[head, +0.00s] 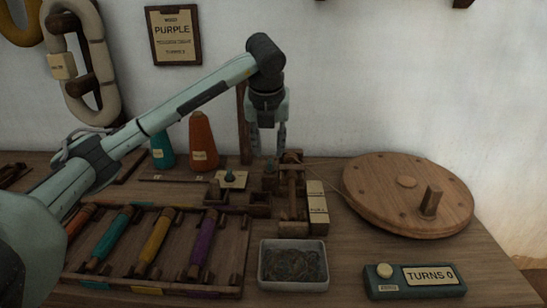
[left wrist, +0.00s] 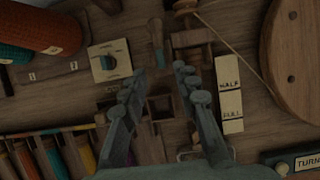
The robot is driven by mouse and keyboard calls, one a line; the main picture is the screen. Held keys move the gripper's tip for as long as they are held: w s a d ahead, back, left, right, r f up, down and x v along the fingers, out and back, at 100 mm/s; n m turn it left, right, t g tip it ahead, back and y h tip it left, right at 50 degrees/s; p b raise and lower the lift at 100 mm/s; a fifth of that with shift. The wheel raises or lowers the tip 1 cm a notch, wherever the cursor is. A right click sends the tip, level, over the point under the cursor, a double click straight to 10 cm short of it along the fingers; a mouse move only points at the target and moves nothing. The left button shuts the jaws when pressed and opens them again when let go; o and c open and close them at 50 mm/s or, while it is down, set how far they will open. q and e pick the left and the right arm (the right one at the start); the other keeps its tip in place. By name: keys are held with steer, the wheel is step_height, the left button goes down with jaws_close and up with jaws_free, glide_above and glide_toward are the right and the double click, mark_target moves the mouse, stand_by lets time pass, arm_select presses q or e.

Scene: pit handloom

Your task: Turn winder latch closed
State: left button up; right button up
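My left gripper (head: 268,150) points down over the wooden winder (head: 291,188) in the middle of the bench. In the left wrist view its two fingers (left wrist: 159,72) are spread apart with nothing held between them. A small upright wooden piece (left wrist: 156,38) shows just beyond the fingertips, apart from them in the picture; I cannot tell if it is the latch. The winder's spindle (left wrist: 192,40) lies right of it. A pale plate with a dark knob (head: 231,179) sits to the left, also in the left wrist view (left wrist: 109,61). My right gripper is not in view.
A rack of colored bobbins (head: 165,250) fills the front left. A grey tray (head: 293,266), a "TURNS 0" counter (head: 415,280) and a round wooden wheel (head: 385,190) stand right of it. A pale HALF/FULL gauge (left wrist: 229,95) is beside the winder. Yarn cones (head: 203,142) stand behind.

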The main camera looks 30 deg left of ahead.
mark_target(270, 162)
arm_select(q)
steer(key=x, duration=0.5)
jaws_close()
